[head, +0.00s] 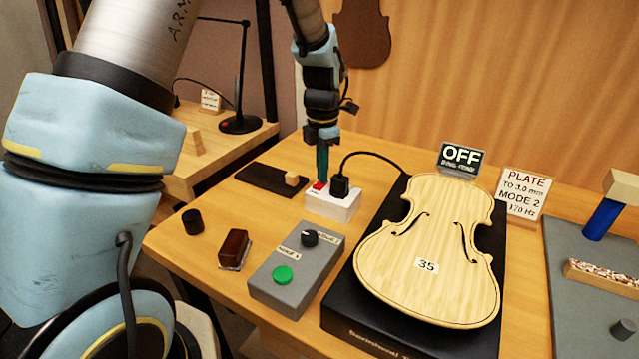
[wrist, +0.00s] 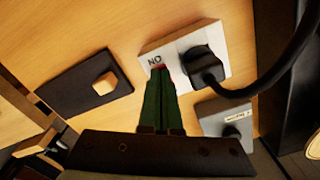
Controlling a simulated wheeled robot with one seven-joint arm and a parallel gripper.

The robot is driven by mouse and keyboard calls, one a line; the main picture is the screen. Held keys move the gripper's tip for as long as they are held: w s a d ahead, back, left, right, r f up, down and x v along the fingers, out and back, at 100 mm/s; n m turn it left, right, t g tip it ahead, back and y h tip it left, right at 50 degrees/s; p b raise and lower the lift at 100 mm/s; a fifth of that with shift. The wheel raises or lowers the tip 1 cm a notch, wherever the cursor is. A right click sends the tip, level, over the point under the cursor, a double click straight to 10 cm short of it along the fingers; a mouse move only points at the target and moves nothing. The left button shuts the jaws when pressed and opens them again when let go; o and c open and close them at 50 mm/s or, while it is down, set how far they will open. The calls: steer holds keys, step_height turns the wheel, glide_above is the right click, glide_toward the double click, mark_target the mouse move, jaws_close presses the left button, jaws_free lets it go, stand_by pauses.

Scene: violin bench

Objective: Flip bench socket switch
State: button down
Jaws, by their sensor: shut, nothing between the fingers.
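The white bench socket (head: 333,206) stands on the bench, with a black plug (head: 340,187) in its right part. Its red switch (head: 318,186) shows beside my fingertips in the head view. In the wrist view the socket (wrist: 222,72) carries an upside-down "ON" label, and only a sliver of red shows at the fingertips; my fingers hide the rest. My gripper (head: 322,178) points down, its green fingers shut together and empty, directly over the switch end. It also shows in the wrist view (wrist: 159,72). I cannot tell whether the tips touch the switch.
A small sign (head: 461,159) reads "OFF". A grey control box (head: 297,270) with a knob and green button stands in front of the socket. A violin plate (head: 430,250) lies on a black base to the right. A dark strip with a wooden block (head: 291,179) lies left.

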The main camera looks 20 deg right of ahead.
steer(key=shift+r+p, duration=2.85)
steer(key=shift+r, duration=0.65)
steer(key=shift+a, duration=0.1)
steer(key=a+r+m, duration=0.2)
steer(key=a+m, duration=0.3)
steer(key=a, duration=0.4)
steer(key=a+r+m, duration=0.2)
steer(key=a+m, duration=0.4)
steer(key=a, duration=0.4)
steer(key=s+a+m+t, duration=0.1)
steer(key=s+a+m, duration=0.6)
steer(key=a+m, duration=0.3)
steer(key=a, duration=0.2)
steer(key=shift+a+r+t, duration=0.3)
steer(key=shift+a+r, duration=0.05)
steer(key=shift+r, duration=0.05)
